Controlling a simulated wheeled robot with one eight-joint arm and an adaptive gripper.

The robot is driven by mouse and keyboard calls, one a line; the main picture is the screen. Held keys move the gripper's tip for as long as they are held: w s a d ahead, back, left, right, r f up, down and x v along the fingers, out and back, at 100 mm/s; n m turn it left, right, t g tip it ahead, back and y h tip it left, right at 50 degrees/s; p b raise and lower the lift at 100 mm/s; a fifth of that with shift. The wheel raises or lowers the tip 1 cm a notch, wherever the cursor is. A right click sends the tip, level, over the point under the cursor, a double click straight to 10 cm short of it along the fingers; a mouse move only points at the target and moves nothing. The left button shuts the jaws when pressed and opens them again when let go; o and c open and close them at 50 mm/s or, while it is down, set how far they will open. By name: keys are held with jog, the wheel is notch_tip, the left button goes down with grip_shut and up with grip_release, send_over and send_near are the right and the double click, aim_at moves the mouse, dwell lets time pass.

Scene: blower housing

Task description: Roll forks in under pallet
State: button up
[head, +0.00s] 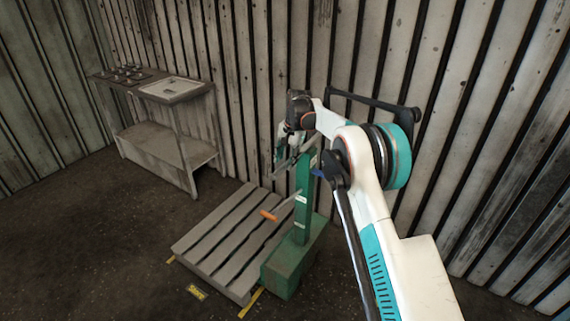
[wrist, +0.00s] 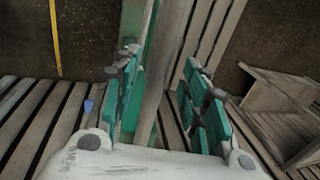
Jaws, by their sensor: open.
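The wooden pallet (head: 215,235) lies flat on the dark floor in the head view. A green truck with an upright post (head: 304,200) and a boxy base (head: 290,262) stands at its near right edge. A lever with an orange grip (head: 269,215) sticks out from the post over the pallet. My gripper (head: 283,158) is near the top of the post. In the wrist view my gripper (wrist: 160,72) is open, with a long greyish bar and green metal showing between its fingers; contact is unclear.
A wooden bench (head: 165,152) with a tray (head: 173,88) on top stands at the back left by the corrugated wall (head: 240,80). Yellow floor markings (head: 197,292) lie by the pallet. The floor at front left is clear. A dark bar frame (head: 375,100) shows behind my arm.

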notch_tip(320, 180, up, 9)
jog(key=s+d, duration=0.1)
jog(key=shift+d, duration=0.25)
jog(key=s+d+r+n+t, duration=0.1)
jog(key=s+d+r, duration=0.2)
jog(key=s+r, duration=0.4)
jog(key=s+d+r+n+t+b, duration=0.15)
jog(key=s+r, duration=0.25)
jog(key=s, duration=0.5)
jog(key=s+d+r+n+t, duration=0.1)
jog(key=s+d+r, duration=0.2)
jog(key=s+r, duration=0.35)
jog(key=s+d+f+n, duration=0.1)
jog(key=s+f, duration=0.3)
jog(key=s, duration=0.6)
jog(key=s+d+f+n+t+h, duration=0.1)
jog(key=s+f, duration=0.3)
jog(key=s, duration=0.6)
jog(key=s+d+f+n+t+b, duration=0.1)
jog(key=s+d+f, duration=0.2)
jog(key=s, duration=0.6)
jog(key=shift+s+d+f+n+h, duration=0.2)
jog(key=shift+s+f+n+h, duration=0.2)
jog(key=shift+f, duration=0.1)
